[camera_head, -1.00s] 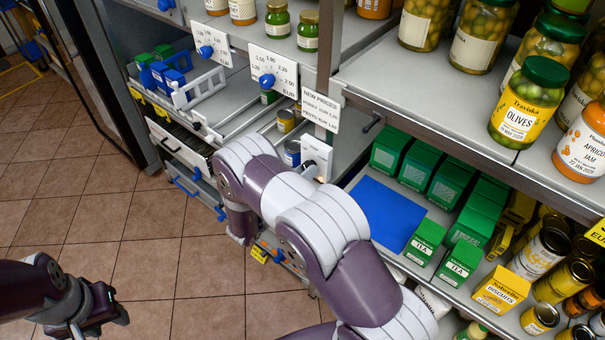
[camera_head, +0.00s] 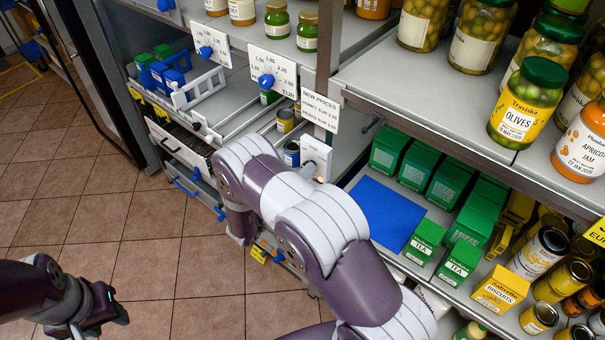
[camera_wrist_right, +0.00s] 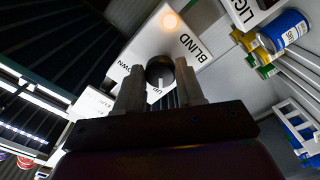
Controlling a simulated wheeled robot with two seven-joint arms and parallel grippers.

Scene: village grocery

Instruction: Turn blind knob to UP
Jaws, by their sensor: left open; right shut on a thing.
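The blind knob (camera_wrist_right: 160,68) is a round black knob on a white plate (camera_wrist_right: 148,42) lettered BLIND, with DOWN to one side and UP near the knob's lower edge in the right wrist view. A pale mark on the knob faces the UP lettering. My right gripper (camera_wrist_right: 159,76) is shut on the knob, one finger on each side. In the head view the white switch box (camera_head: 316,155) shows beyond my right arm, which hides the knob and gripper. My left gripper (camera_head: 112,308) is open and empty, low at the left above the floor.
An orange lamp (camera_wrist_right: 170,21) glows on the plate. Shelves with olive jars (camera_head: 527,103), green tea boxes (camera_head: 426,241) and a blue mat (camera_head: 388,213) stand to the right. Price boards with blue knobs (camera_head: 266,81) hang at the upper left. The tiled floor (camera_head: 200,270) is clear.

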